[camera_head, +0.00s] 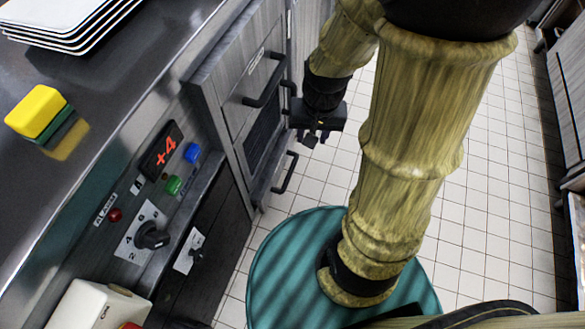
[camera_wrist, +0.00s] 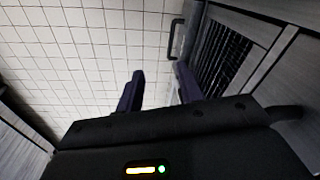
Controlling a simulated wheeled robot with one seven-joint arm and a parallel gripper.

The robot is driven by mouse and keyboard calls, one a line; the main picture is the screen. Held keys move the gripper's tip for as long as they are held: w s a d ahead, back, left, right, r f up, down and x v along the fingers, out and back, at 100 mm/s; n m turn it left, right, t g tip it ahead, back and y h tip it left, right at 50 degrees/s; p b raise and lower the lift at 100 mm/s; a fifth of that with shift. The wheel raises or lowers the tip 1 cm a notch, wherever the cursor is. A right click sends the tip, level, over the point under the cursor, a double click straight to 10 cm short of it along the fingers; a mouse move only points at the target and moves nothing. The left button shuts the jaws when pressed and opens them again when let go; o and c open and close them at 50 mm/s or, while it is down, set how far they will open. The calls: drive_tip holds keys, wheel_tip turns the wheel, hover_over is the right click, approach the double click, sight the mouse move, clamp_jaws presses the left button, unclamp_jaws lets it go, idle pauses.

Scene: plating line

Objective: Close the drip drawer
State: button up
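The low drawer with a dark bar handle (camera_head: 287,172), probably the drip drawer, is at the foot of the grey cabinet. It seems to jut out a little past the grille above it, but how far is hard to tell. Its handle also shows in the wrist view (camera_wrist: 175,40), beyond the fingers. My gripper (camera_head: 316,138) hangs in front of the cabinet, above and to the right of that handle, apart from it. In the wrist view my gripper (camera_wrist: 158,90) has its two dark fingers spread with nothing between them.
Above the low drawer are a dark grille (camera_head: 262,133) and a panel with a dark bar handle (camera_head: 265,84). The steel counter (camera_head: 110,75) holds plates (camera_head: 70,22) and a yellow sponge (camera_head: 36,112). A control panel faces the aisle. The tiled floor (camera_head: 470,190) is open to the right.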

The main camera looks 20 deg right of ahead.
sight(292, 167)
drive_tip(key=w+d+f+n+t+y+b, duration=0.2)
drive_tip(key=d+f+n+y+b, duration=0.2)
drive_tip(key=f+n, duration=0.6)
drive_tip(key=w+d+f+n+t+y+b, duration=0.1)
drive_tip(key=d+f+n+t+y+b, duration=0.2)
drive_tip(key=f+n, duration=0.8)
drive_tip(key=w+d+f+n+t+y+b, duration=0.2)
drive_tip(key=d+f+n+y+b, duration=0.3)
drive_tip(key=f+n, duration=0.6)
wheel_tip(292, 167, down, 7)
drive_tip(key=shift+w+d+r+t, duration=0.1)
drive_tip(key=shift+w+d+t, duration=0.35)
drive_tip(key=shift+d, duration=0.35)
drive_tip(key=shift+s, duration=0.1)
drive_tip(key=b+x, duration=0.8)
drive_tip(key=x, duration=0.8)
drive_tip(key=shift+a, duration=0.3)
drive_tip(key=shift+w+a, duration=0.3)
drive_tip(key=shift+w, duration=0.05)
